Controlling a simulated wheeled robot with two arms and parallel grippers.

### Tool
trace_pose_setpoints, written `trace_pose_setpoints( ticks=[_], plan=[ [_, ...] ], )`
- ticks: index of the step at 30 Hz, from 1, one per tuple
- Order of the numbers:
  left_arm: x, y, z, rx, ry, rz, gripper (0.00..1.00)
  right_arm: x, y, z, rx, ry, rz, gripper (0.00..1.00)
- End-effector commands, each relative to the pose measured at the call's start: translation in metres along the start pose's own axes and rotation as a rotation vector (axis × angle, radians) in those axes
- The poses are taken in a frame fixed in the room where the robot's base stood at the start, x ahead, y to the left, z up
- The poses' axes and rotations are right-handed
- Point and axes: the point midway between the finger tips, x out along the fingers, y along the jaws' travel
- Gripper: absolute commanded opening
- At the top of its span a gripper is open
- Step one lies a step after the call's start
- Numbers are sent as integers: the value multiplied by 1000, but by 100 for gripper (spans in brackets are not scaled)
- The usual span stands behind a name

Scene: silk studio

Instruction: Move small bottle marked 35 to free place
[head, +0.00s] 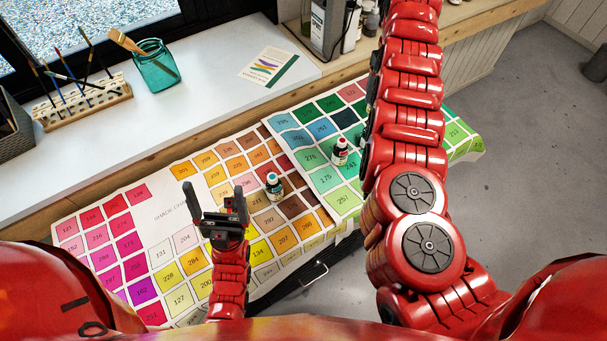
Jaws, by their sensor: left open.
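A small bottle with a blue cap (274,186) stands upright on the shade chart (172,213). A second small bottle, with a red cap (340,151), stands on the green part of the chart. Their numbers are too small to read, so I cannot tell which is marked 35. My left gripper (216,202) is over the chart, left of the blue-capped bottle, with its fingers apart and nothing between them. My right arm crosses the right side and leaves at the top; its gripper is out of view. It hides part of the chart.
A white counter (205,110) behind the chart holds a brush rack (82,108), a teal jar (153,65) and a leaflet (269,67). A box-like holder with bottles (330,27) stands at the back.

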Motion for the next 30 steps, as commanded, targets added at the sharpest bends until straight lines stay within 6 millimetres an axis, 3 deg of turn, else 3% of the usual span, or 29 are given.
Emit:
trace_pose_setpoints(
  ticks=[7,18,30],
  plan=[
    [24,-1,-4,0,0,0,91,30,-8,4,-100,-1,4,0],
    [54,-3,-9,0,0,0,91,93,-44,41,-254,0,-1,0],
    [68,-3,-11,0,0,0,91,120,-67,72,-304,0,-5,0]
  ],
)
